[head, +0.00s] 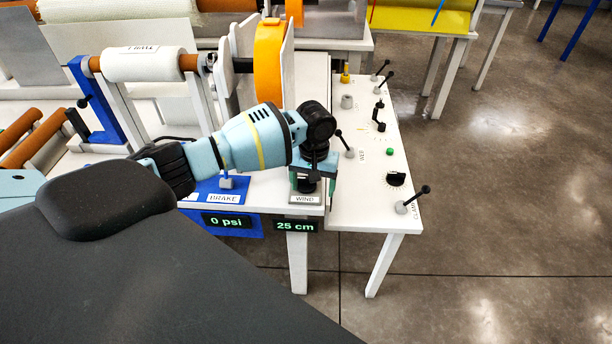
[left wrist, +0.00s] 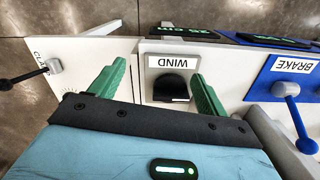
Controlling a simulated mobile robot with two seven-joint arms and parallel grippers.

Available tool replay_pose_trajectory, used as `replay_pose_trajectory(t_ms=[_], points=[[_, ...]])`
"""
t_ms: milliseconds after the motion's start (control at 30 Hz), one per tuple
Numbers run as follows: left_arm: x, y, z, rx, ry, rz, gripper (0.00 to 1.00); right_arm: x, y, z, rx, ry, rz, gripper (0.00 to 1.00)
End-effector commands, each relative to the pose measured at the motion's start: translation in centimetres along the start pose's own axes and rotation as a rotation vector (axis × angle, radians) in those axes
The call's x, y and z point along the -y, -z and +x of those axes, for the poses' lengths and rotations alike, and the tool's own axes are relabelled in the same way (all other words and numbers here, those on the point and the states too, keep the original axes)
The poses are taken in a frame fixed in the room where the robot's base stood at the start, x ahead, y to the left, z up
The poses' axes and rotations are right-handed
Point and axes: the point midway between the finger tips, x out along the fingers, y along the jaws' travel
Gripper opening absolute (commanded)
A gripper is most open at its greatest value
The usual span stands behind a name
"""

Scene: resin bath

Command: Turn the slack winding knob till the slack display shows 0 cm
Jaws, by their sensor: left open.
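The slack winding knob is a black knob (left wrist: 174,87) beside the WIND label (left wrist: 173,62) in the left wrist view. My left gripper (left wrist: 158,72) is open, with its green fingers on either side of the knob and gaps between. In the head view, my left gripper (head: 308,180) points down over the WIND plate (head: 304,200) and mostly hides the knob. The slack display (head: 295,226) reads 25 cm on the front edge below it. My right gripper is not in view.
A blue BRAKE panel (head: 240,190) with a lever stands left of the WIND plate, above a display (head: 227,221) reading 0 psi. A white control panel (head: 372,215) with levers and knobs lies to the right. Open floor (head: 500,200) is beyond it.

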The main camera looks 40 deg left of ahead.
Motion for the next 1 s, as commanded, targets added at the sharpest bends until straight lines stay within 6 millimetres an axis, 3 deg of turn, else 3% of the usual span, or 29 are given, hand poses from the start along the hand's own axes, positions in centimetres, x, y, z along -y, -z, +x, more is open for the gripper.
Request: replay_pose_trajectory(t_ms=[33,200,433,567,1000], points=[[0.9,1.6,-1.6,-0.014,0.004,-0.048,0.76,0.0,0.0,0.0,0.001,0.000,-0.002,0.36],[2.6,4.1,-4.6,-0.027,0.001,-0.156,0.76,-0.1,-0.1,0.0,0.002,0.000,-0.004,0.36],[3.0,4.6,-5.3,-0.028,-0.002,-0.184,0.76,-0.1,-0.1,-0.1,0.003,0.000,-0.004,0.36],[3.0,4.6,-4.7,-0.027,-0.002,-0.182,0.76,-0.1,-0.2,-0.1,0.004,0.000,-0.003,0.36],[3.0,4.7,1.4,-0.025,0.000,-0.180,0.76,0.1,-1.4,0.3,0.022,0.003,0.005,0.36]])
